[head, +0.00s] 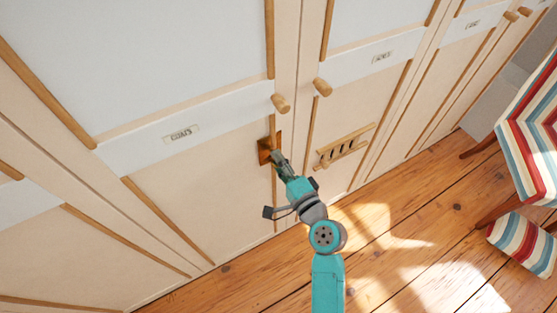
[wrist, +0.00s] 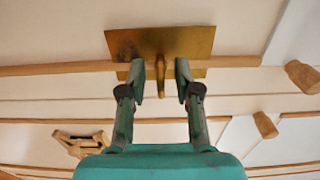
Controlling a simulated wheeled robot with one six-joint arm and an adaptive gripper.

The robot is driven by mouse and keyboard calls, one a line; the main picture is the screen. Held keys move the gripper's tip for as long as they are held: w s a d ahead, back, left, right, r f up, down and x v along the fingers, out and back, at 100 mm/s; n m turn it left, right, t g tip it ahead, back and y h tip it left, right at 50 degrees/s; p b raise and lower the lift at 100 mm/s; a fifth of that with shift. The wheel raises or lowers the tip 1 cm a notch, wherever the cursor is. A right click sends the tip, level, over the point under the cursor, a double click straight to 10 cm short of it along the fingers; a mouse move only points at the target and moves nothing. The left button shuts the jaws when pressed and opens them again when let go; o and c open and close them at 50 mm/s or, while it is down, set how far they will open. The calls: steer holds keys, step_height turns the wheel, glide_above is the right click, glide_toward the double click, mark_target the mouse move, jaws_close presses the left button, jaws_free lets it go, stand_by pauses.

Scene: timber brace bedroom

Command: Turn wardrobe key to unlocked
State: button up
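The brass lock plate (head: 264,150) is on the wardrobe door at its edge, below a round wooden knob. It also shows in the wrist view (wrist: 125,43). The brass key (wrist: 161,72) stands out from the plate in the wrist view, looking like a narrow upright strip. My gripper (wrist: 160,78) is open, with one finger on each side of the key and a visible gap on both sides. In the head view my gripper (head: 278,158) is right at the plate and hides the key.
Wooden knobs (head: 281,103) (head: 323,87) sit above the lock on neighbouring doors. A wooden rack with pegs (head: 345,147) is on the door to the right. A striped chair (head: 530,120) and a striped footstool (head: 522,245) stand at the right. The plank floor (head: 390,240) between is clear.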

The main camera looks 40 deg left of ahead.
steer(key=shift+w+a, duration=0.1)
steer(key=shift+a, duration=0.05)
steer(key=shift+c, duration=0.2)
jaws_close()
